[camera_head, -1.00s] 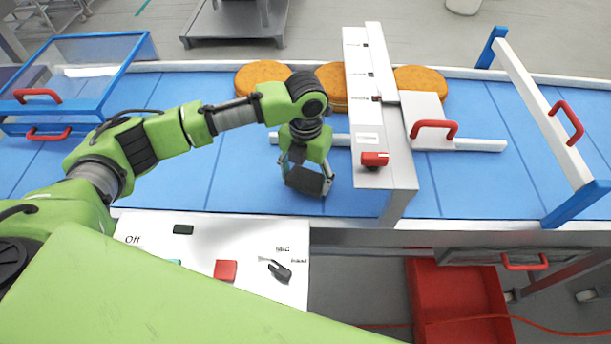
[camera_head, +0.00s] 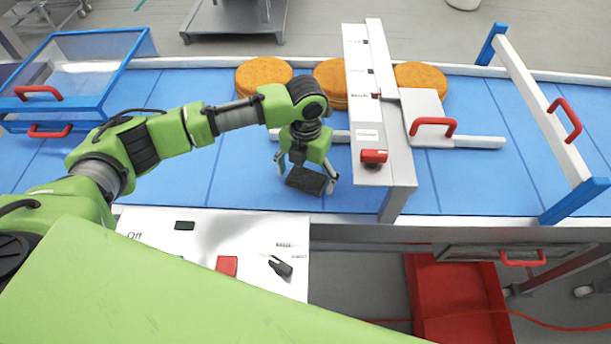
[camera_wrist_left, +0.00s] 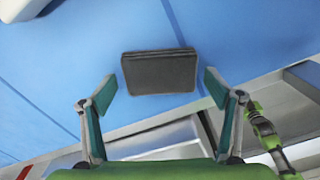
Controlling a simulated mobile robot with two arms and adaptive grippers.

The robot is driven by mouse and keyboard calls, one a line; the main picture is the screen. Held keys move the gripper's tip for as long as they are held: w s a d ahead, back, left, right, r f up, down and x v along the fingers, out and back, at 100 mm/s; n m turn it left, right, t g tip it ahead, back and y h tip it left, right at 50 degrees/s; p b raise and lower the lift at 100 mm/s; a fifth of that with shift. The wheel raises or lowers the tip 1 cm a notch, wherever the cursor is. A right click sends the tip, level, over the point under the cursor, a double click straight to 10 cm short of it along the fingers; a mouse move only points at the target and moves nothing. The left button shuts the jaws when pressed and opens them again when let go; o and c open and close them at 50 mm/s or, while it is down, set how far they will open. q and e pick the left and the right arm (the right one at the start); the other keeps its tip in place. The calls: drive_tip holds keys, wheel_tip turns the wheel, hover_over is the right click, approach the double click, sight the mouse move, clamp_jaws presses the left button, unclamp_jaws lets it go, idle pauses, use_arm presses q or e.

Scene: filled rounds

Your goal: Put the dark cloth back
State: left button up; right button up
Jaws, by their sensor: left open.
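The dark cloth (camera_head: 306,181) is a small folded dark grey pad lying on the blue belt (camera_head: 240,185), near the belt's front edge and left of the white bridge. In the left wrist view the cloth (camera_wrist_left: 160,73) lies flat just beyond the fingertips, with blue on both sides of it. My left gripper (camera_head: 306,177) points down over the cloth, its fingers spread on either side. In the left wrist view the left gripper (camera_wrist_left: 159,82) is open and empty, with gaps between both fingers and the cloth. My right gripper is not in view.
A white bridge (camera_head: 385,125) with a red knob stands close right of the gripper. Orange rounds (camera_head: 265,75) sit behind. A clear blue-framed cover (camera_head: 85,75) is at left. A control panel (camera_head: 215,235) is in front, with a red crate (camera_head: 455,290) below right.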

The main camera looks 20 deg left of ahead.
sight(306, 179)
use_arm(q)
wheel_tip(306, 179, up, 12)
drive_tip(key=b, duration=0.3)
idle(0.4)
